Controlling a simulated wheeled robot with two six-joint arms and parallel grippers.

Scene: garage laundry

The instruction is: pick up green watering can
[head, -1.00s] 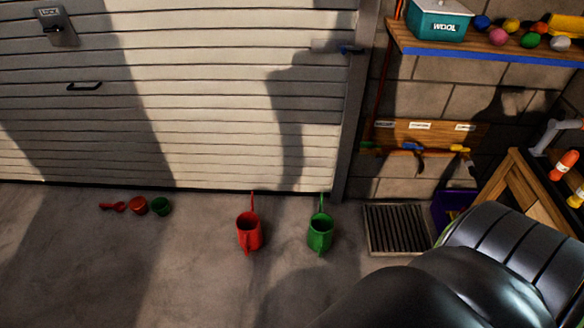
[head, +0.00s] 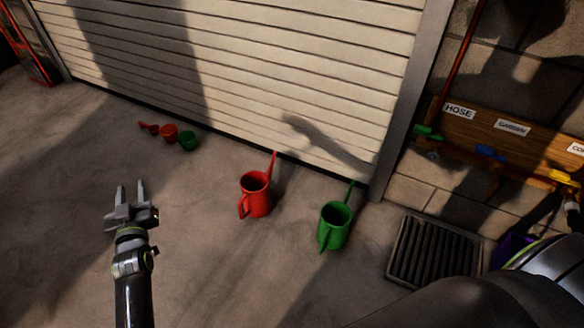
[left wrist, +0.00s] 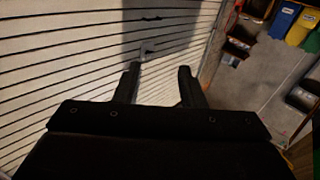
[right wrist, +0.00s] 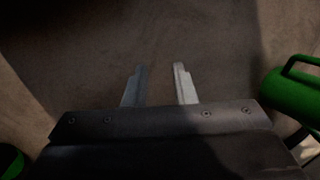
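The green watering can (head: 335,228) stands upright on the floor near the right end of the shutter door in the head view, its spout towards the door. My left gripper (head: 129,190) is open and empty, well left of the can and apart from it. Its open fingers also show in the left wrist view (left wrist: 157,78), facing the shutter. My right gripper (right wrist: 161,75) is open and empty over bare floor in the right wrist view. A green object with a handle (right wrist: 292,97) shows at that view's right edge; I cannot tell whether it is the can.
A red watering can (head: 255,195) stands left of the green one. A small red pot (head: 169,133) and green pot (head: 187,141) sit farther left by the door. A floor grate (head: 436,252) lies to the right. The floor in front is clear.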

